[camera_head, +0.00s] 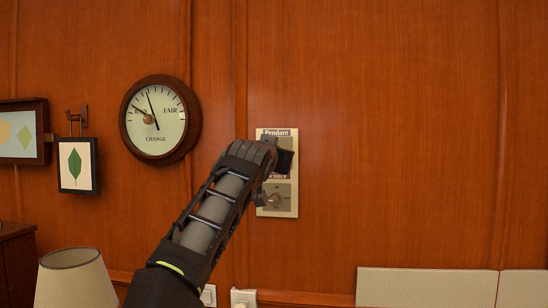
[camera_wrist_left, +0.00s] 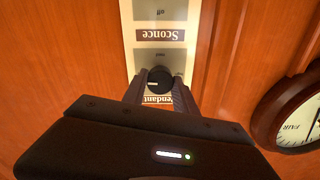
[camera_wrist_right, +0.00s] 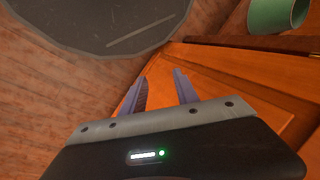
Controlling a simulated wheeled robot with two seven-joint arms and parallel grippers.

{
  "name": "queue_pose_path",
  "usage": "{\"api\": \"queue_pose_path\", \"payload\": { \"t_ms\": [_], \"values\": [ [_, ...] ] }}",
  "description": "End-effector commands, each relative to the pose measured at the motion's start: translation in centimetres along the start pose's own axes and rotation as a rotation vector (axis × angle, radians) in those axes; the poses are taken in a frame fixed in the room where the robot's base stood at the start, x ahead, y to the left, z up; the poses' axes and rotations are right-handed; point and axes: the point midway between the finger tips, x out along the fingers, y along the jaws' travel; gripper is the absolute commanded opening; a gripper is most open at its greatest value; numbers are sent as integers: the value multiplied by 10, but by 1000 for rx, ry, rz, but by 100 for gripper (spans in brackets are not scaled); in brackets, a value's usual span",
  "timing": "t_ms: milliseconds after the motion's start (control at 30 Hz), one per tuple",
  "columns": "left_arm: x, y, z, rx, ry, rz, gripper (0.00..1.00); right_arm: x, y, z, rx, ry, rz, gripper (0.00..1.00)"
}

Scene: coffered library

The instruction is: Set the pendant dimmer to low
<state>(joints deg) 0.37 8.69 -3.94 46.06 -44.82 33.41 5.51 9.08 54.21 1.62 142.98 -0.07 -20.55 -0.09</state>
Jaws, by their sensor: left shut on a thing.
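The cream dimmer plate (camera_head: 290,207) is on the wood wall, with a "Pendant" label (camera_head: 277,132) at its top. My left gripper (camera_head: 274,160) is at the plate's upper half and hides the pendant knob in the head view. In the left wrist view, upside down, the black pendant knob (camera_wrist_left: 159,79) sits between the fingertips of my left gripper (camera_wrist_left: 159,86), which is shut on it. A pale mark shows on the knob; I cannot read its setting. My right gripper (camera_wrist_right: 160,88) is open and empty, away from the plate.
The sconce knob (camera_head: 274,200) is just below my left gripper on the same plate. A round dial (camera_head: 160,141) and a leaf picture (camera_head: 77,166) hang to the left. A lampshade (camera_head: 76,283) stands at lower left. The wall right of the plate is clear.

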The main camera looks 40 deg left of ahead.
Motion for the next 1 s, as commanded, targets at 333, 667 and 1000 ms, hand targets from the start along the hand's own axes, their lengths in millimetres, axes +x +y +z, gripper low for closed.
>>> {"api": "queue_pose_path", "payload": {
  "t_ms": [333,667,1000],
  "values": [
    [1,1,4,-47,-9,1,0,2,1,0,0,0,0,36],
    [1,2,4,-46,-8,2,41,2,1,0,0,0,0,36],
    [0,0,1,-45,-3,1,56,2,1,0,0,0,0,36]
  ]
}}
